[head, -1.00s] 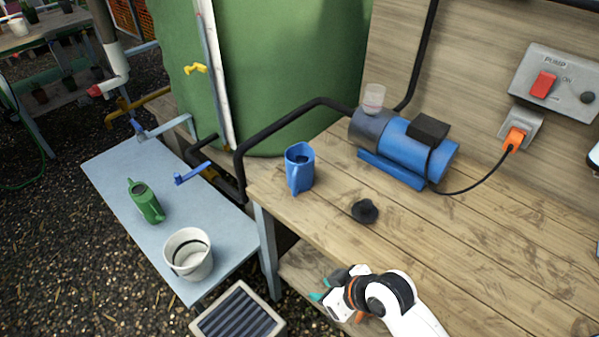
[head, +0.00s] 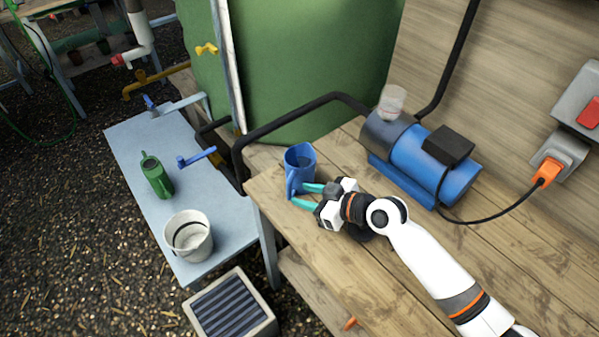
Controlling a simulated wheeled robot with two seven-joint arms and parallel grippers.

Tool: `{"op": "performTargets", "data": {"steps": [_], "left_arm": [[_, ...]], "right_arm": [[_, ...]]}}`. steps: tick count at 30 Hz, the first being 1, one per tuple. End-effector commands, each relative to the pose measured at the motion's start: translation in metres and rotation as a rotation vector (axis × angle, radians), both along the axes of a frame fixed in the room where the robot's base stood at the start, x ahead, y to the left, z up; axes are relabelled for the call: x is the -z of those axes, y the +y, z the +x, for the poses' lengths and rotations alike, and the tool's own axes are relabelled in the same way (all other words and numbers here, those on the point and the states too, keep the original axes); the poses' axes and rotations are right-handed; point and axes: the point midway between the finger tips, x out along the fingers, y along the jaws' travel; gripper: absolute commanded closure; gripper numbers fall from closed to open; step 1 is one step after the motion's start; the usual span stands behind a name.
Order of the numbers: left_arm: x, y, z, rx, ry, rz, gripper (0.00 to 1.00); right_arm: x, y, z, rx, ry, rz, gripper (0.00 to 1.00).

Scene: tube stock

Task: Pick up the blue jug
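The blue jug (head: 301,160) stands upright near the left end of the wooden bench, its open top facing up and its handle side toward the front. My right gripper (head: 298,195) reaches in from the right, low beside the jug. Its two teal fingers are apart, with the tips at the handle side. I cannot tell whether they touch the handle. My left gripper is not in view.
The blue pump (head: 418,160) with its clear cup (head: 391,101) stands behind my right arm on the bench (head: 500,240). A black pipe (head: 290,117) runs behind the jug. A lower grey table (head: 190,238) holds a green watering can (head: 157,177) and a white bucket (head: 188,236).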

Motion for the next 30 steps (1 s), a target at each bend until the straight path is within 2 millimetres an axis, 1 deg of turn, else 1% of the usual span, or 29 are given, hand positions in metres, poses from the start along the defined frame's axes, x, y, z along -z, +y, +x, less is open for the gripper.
{"op": "performTargets", "data": {"steps": [2, 5, 8, 14, 15, 20, 27, 29, 30], "left_arm": [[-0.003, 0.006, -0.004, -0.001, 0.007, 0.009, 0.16], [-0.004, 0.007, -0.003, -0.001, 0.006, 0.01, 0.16], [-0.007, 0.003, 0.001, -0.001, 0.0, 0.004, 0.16], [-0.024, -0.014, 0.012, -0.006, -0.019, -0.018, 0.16], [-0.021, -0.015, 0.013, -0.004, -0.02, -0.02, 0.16], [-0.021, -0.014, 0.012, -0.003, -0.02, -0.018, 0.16], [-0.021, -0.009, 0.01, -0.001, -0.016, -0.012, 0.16], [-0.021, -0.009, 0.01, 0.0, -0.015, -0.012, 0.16], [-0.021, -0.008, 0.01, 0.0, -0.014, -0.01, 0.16]], "right_arm": [[0.003, 0.008, 0.007, 0.002, 0.001, 0.002, 0.63], [0.006, 0.013, 0.01, 0.001, 0.0, 0.0, 0.63], [0.006, 0.019, 0.013, 0.001, 0.001, 0.001, 0.63], [0.007, 0.049, 0.023, 0.0, 0.003, 0.002, 0.63], [0.013, 0.051, 0.027, 0.001, 0.003, 0.001, 0.63], [0.019, 0.06, 0.034, 0.001, 0.003, -0.001, 0.63], [0.02, 0.06, 0.034, 0.001, 0.001, -0.002, 0.63], [0.02, 0.06, 0.034, 0.001, 0.001, -0.002, 0.71], [0.02, 0.06, 0.034, 0.001, 0.001, -0.002, 0.78]]}}
